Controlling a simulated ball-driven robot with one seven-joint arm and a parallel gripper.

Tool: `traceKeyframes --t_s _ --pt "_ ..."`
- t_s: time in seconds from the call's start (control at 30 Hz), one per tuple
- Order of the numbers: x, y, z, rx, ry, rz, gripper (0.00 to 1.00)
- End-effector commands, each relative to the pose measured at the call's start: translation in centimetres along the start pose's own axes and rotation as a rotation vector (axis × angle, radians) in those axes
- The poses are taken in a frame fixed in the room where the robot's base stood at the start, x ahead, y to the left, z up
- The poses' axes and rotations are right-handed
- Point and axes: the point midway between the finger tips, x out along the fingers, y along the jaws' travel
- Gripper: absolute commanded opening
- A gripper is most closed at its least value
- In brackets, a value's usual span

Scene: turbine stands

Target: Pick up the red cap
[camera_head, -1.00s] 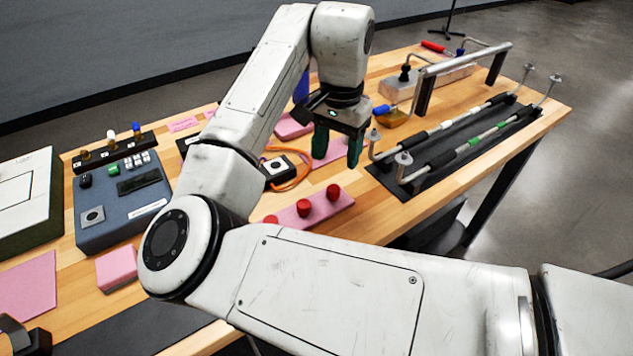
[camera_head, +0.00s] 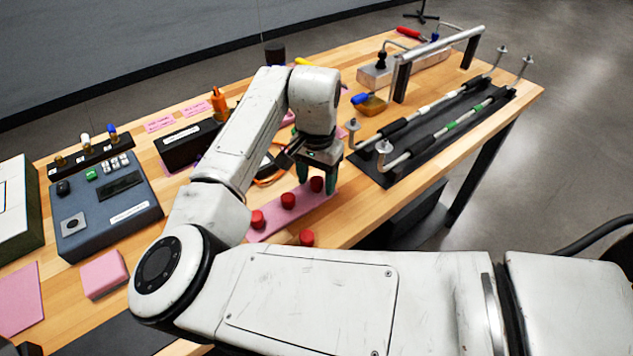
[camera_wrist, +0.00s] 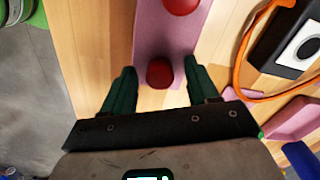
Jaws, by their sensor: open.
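Three red caps stand in a row on a pink strip (camera_head: 272,222): a left one (camera_head: 258,220), a middle one (camera_head: 288,200) and a right one (camera_head: 316,184). A separate red cap (camera_head: 306,238) sits on bare wood nearer the table's front edge. My gripper (camera_head: 316,180) is open, with green fingers pointing down at the strip's right end. In the wrist view the end red cap (camera_wrist: 160,73) lies between the two spread fingertips, with a gap on each side. Another red cap (camera_wrist: 182,4) is partly cut off at the top edge.
Two rods rest in a black rack (camera_head: 395,168) close to the right of my gripper. A black box with an orange cable (camera_wrist: 298,45) lies beside the strip. A blue-grey control box (camera_head: 105,210) stands at the left. The wood around the separate cap is clear.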

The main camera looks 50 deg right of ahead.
Motion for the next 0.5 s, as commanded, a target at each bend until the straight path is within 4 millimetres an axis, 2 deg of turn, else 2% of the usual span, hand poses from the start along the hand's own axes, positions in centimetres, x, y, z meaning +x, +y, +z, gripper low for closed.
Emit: traceKeyframes --t_s 0.23,0.5 --pt "0.24 0.00 0.02 0.000 0.000 0.000 0.59" --pt "0.21 0.00 0.01 -0.001 0.000 0.000 0.34"
